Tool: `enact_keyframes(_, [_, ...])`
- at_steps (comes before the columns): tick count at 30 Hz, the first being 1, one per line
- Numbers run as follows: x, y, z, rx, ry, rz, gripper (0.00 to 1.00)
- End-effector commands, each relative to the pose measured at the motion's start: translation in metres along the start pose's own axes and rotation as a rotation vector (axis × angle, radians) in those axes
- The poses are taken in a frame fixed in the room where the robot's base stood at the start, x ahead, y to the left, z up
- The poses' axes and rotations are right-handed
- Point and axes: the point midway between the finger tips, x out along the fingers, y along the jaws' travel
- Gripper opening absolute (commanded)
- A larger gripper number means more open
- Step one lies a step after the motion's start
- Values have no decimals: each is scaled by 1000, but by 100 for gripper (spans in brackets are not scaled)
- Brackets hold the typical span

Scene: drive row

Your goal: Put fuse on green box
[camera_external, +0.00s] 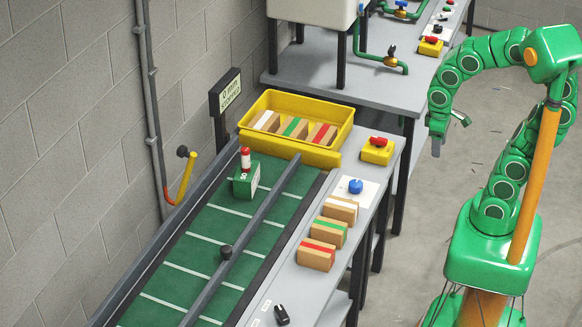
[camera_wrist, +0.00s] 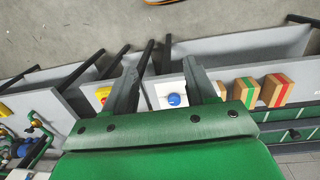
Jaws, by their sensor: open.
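A green box (camera_external: 245,182) with white markings sits on the green belt. A small red and white cylinder (camera_external: 246,160) stands upright on its top; I cannot tell for certain whether it is the fuse. A carton with a green stripe (camera_external: 330,232) stands on the grey ledge between a white-striped and a red-striped one; it also shows in the wrist view (camera_wrist: 246,92). My gripper (camera_external: 450,132) is open and empty, in the air right of the ledge. In the wrist view its fingers (camera_wrist: 165,68) are spread, with the ledge below.
A blue knob (camera_external: 355,186) on a white plate and a red button on a yellow base (camera_external: 377,150) are on the ledge. A yellow tray (camera_external: 335,157) holds three striped cartons at the belt's far end. A dark rail (camera_external: 250,233) runs along the belt.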

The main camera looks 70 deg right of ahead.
Motion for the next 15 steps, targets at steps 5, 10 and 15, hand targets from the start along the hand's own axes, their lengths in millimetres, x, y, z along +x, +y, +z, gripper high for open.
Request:
enact_keyframes(5, [-6, -17, 44, -18, -75, -49, 56])
enact_keyframes(10, [-7, -23, 57, -28, -99, -67, 56])
enact_keyframes(15, [-7, -22, 57, -27, -101, -66, 56])
